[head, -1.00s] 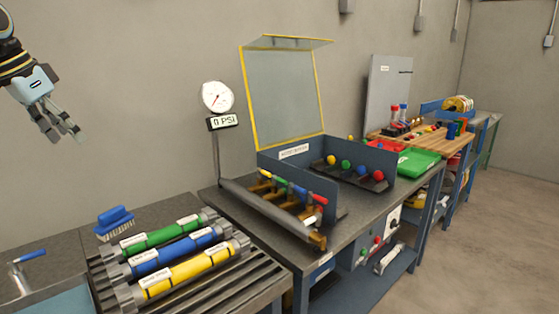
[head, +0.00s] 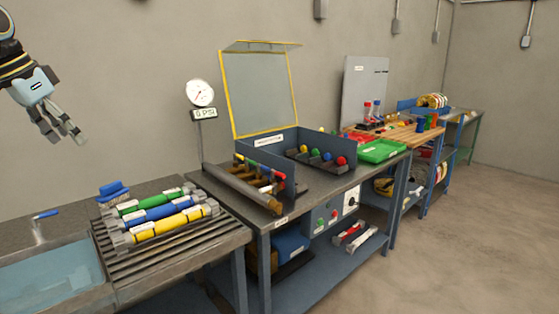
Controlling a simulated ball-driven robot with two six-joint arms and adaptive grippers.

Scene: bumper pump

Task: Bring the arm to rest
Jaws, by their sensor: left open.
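My left gripper (head: 62,130) is at the upper left of the head view, raised in front of the bare wall. Its fingers are spread and empty, pointing down and to the right. It is apart from the bench and everything on it. My right gripper does not show in this view.
A sink (head: 50,277) is at lower left. A slatted rack (head: 170,252) holds green, blue and yellow cylinders (head: 170,220), with a blue brush (head: 113,190) behind. A gauge (head: 201,93) and a yellow-framed raised shield (head: 260,92) stand on the middle bench. Open floor (head: 440,250) lies right.

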